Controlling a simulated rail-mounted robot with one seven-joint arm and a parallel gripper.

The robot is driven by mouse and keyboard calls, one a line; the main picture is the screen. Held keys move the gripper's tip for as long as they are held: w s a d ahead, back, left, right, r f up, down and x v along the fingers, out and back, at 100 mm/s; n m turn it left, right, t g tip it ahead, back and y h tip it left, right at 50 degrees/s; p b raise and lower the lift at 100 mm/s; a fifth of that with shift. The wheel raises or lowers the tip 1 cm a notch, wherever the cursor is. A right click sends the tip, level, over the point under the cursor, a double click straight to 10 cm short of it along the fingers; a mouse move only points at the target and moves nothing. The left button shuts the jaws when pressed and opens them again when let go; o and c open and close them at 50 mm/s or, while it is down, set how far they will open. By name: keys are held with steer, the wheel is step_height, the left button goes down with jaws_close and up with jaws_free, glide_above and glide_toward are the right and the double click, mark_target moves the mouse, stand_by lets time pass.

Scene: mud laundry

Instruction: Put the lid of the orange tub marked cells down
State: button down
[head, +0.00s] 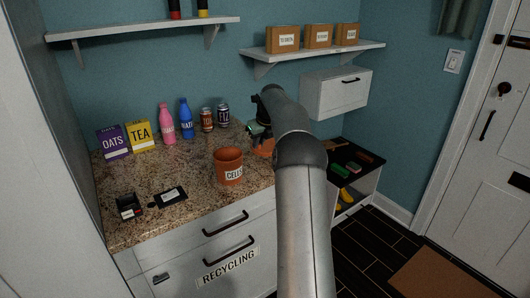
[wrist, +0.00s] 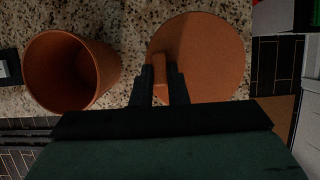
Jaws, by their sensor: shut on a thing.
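The orange tub (head: 228,168) marked CELLS stands upright and uncovered on the granite counter. Its open mouth shows in the wrist view (wrist: 68,72), at the left. The round orange lid (wrist: 215,60) is to the right of the tub in the wrist view. My gripper (wrist: 160,75) is shut on the bar handle of the lid. In the head view the lid (head: 264,147) shows partly behind my arm, near the right edge of the counter. I cannot tell whether the lid touches the counter or hangs just above it.
An OATS box (head: 115,143), a TEA box (head: 142,135), bottles and cans stand along the back of the counter (head: 190,165). A black device (head: 129,206) and a dark labelled item (head: 168,196) lie at the front left. A lower shelf unit (head: 350,160) stands right.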

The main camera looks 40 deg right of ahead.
mark_target(265, 146)
steer(key=d+f, duration=0.1)
steer(key=f, duration=0.1)
steer(key=w+d+f+p, duration=0.1)
steer(key=d+f, duration=0.1)
steer(key=shift+d, duration=0.1)
steer(key=shift+f, duration=1.6)
steer(key=c, duration=1.4)
jaws_free()
steer(key=shift+f, duration=0.15)
steer(key=shift+c, duration=0.2)
steer(key=b+v, duration=0.1)
steer(key=v, duration=1.1)
